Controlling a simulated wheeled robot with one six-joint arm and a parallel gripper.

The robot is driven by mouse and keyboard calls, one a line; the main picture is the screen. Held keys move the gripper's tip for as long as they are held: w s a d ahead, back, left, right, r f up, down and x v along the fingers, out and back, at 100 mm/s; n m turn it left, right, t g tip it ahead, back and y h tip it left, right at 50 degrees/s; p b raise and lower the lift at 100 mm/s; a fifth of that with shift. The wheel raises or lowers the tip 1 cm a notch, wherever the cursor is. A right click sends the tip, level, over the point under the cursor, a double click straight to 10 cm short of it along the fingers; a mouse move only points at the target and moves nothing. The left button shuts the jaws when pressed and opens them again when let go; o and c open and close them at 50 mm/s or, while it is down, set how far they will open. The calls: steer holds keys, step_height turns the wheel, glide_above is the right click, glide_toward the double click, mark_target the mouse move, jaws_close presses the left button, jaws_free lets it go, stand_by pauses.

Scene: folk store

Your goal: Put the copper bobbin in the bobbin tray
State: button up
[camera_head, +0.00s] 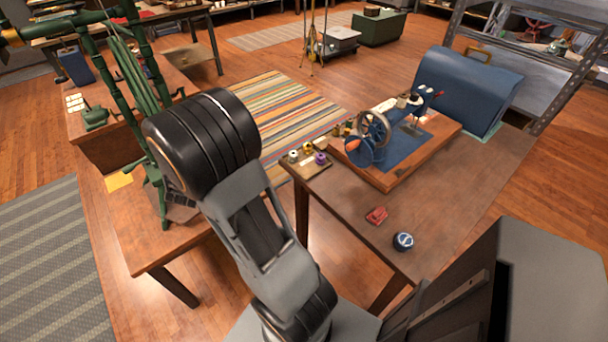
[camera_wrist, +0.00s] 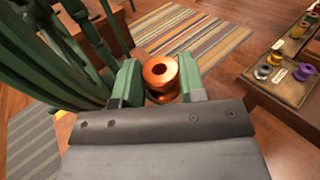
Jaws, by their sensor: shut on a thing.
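In the wrist view the copper bobbin (camera_wrist: 160,73) is between the two green fingers of my gripper (camera_wrist: 158,84), which is shut on it. The bobbin is shiny, with its round hole facing up toward the camera. In the head view my arm hides the gripper and the copper bobbin. The bobbin tray (camera_head: 314,171) sits at the left corner of the sewing table and holds several bobbins, among them a purple one (camera_head: 320,158). In the wrist view the tray (camera_wrist: 290,87) is at the upper right, apart from my gripper.
A sewing machine (camera_head: 375,130) stands on the table (camera_head: 440,195) behind the tray. A red item (camera_head: 377,215) and a dark blue round item (camera_head: 403,241) lie near its front edge. A green spindled frame (camera_head: 140,85) stands close left of my arm. A striped rug (camera_head: 285,115) lies behind.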

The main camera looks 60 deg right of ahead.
steer(key=s+d+f+m+g+h+b, duration=0.2)
steer(key=s+d+f+m+g+b, duration=0.15)
steer(key=d, duration=0.35)
steer(key=s+d+f+m+g+h+b, duration=0.1)
steer(key=s+d+f+m+g+b, duration=0.2)
steer(key=s+d+g+b, duration=0.35)
steer(key=m+g+y+b, duration=0.1)
steer(key=m+g+b, duration=0.3)
steer(key=g+b, duration=0.1)
glide_above(304, 172)
step_height(304, 172, down, 7)
steer(key=shift+d+f, duration=0.1)
steer(key=shift+f, duration=0.05)
steer(key=shift+f+b, duration=0.55)
steer(key=shift+f, duration=1.85)
steer(key=shift+f+b, duration=0.25)
steer(key=shift+b, duration=0.2)
steer(key=o, duration=0.9)
steer(key=shift+r, duration=0.1)
steer(key=shift+r+p, duration=0.15)
steer(key=shift+p, duration=0.15)
